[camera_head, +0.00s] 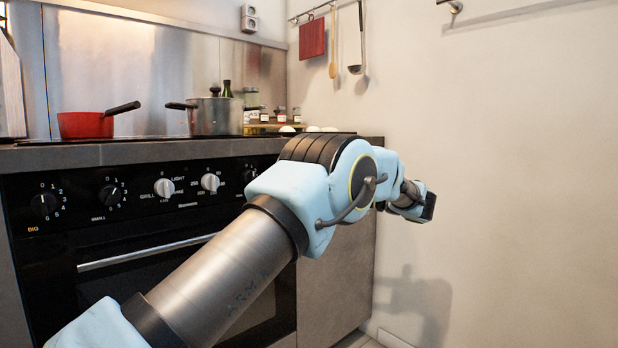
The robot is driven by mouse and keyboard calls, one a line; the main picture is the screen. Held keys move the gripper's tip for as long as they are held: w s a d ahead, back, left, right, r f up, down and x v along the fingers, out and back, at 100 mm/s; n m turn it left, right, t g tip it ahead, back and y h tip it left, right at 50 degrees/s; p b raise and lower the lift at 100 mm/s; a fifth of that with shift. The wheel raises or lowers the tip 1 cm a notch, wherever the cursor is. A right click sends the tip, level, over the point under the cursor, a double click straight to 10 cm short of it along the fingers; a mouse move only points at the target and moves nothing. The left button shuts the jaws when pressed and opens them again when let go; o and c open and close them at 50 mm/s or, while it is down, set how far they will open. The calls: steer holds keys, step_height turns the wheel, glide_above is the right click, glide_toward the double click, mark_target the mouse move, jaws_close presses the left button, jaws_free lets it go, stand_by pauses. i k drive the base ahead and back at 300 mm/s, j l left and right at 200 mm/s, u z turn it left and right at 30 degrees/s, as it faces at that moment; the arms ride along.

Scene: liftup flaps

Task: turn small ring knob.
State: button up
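The small ring knob (110,195) is a round black knob on the black oven front, with a white dial around it and the word SMALL at its lower left. Its pointer leans to the upper right. My gripper (428,208) is at the end of my arm, to the right of the oven and well apart from the knob, in front of the bare wall. It is seen from behind and the side. Its fingers do not show clearly, so I cannot tell whether it is open.
The BIG knob (44,204) is left of the small ring knob. Two silver knobs (164,188) are to its right, and another black knob is partly behind my arm. An oven handle (148,252) runs below. A red pan (87,125) and steel pot (215,116) stand above.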

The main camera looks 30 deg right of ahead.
mark_target(109, 194)
steer(key=k+l, duration=0.8)
